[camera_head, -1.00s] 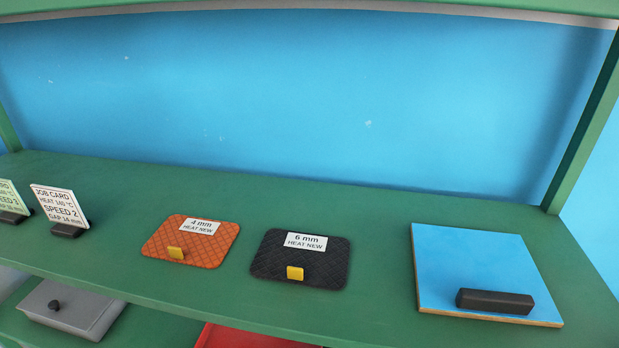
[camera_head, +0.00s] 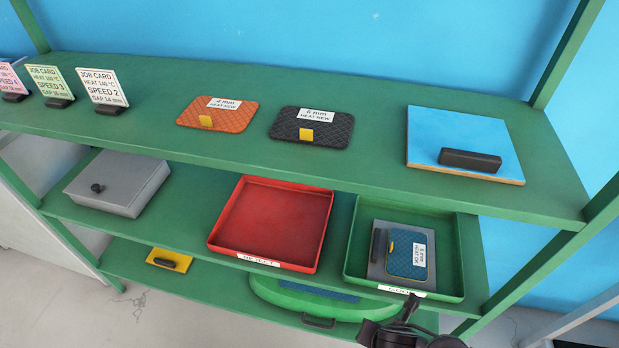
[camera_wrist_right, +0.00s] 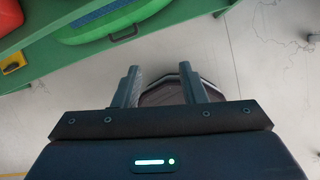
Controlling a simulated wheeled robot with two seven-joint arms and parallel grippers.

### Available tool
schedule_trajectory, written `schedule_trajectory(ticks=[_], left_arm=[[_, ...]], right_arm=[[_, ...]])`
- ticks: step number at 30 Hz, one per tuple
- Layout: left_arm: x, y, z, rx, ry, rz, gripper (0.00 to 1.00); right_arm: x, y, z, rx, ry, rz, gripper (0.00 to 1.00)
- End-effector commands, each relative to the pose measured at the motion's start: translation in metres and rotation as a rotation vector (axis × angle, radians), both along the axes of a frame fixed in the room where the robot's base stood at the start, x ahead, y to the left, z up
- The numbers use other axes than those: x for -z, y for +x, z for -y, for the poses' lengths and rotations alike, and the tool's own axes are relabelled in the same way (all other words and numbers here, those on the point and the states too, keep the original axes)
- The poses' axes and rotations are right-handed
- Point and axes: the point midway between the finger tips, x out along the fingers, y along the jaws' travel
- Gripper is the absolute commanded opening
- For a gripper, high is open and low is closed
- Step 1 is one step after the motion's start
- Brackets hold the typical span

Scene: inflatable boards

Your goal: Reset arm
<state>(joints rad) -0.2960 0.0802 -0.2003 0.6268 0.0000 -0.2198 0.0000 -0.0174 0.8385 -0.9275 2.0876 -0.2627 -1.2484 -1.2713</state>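My right gripper (camera_head: 410,310) shows partly at the bottom edge of the head view, in front of the green tray on the middle shelf. In the right wrist view my right gripper (camera_wrist_right: 162,82) has its two fingers spread apart, with nothing seen held. A dark shape with a pale rim shows behind the fingers; I cannot tell what it is. My left gripper is not in view.
A green shelf rack (camera_head: 350,178) stands ahead. It carries job cards (camera_head: 103,88), orange (camera_head: 225,118) and black (camera_head: 330,134) sheets, a blue board (camera_head: 460,135), a grey box (camera_head: 120,185), a red tray (camera_head: 270,225) and a green tray (camera_head: 448,255) holding a blue sheet (camera_head: 400,258).

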Motion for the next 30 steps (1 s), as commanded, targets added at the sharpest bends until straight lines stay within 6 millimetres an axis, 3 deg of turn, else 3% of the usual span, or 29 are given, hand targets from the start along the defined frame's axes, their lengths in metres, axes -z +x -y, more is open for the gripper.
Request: schedule_trajectory(ticks=[8,11,14,17,20,24,27,30], left_arm=[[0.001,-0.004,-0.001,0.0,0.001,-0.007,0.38],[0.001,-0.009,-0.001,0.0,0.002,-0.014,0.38],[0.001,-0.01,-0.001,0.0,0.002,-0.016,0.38],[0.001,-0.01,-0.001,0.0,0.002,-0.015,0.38],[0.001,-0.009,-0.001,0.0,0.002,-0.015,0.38],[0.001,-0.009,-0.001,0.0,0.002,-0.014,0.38],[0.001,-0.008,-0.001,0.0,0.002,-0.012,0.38],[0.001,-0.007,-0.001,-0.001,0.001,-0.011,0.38]], right_arm=[[0.058,0.031,0.013,0.352,0.156,-0.002,0.38],[0.089,0.041,0.024,0.545,0.233,-0.006,0.38],[0.132,0.044,0.041,0.807,0.33,-0.013,0.38],[0.184,0.03,0.062,1.126,0.432,-0.025,0.38],[0.235,-0.005,0.079,1.451,0.511,-0.036,0.38],[0.296,-0.086,0.091,1.886,0.574,-0.046,0.38],[0.322,-0.141,0.088,2.114,0.587,-0.046,0.38],[0.335,-0.182,0.082,2.265,0.587,-0.04,0.38]])
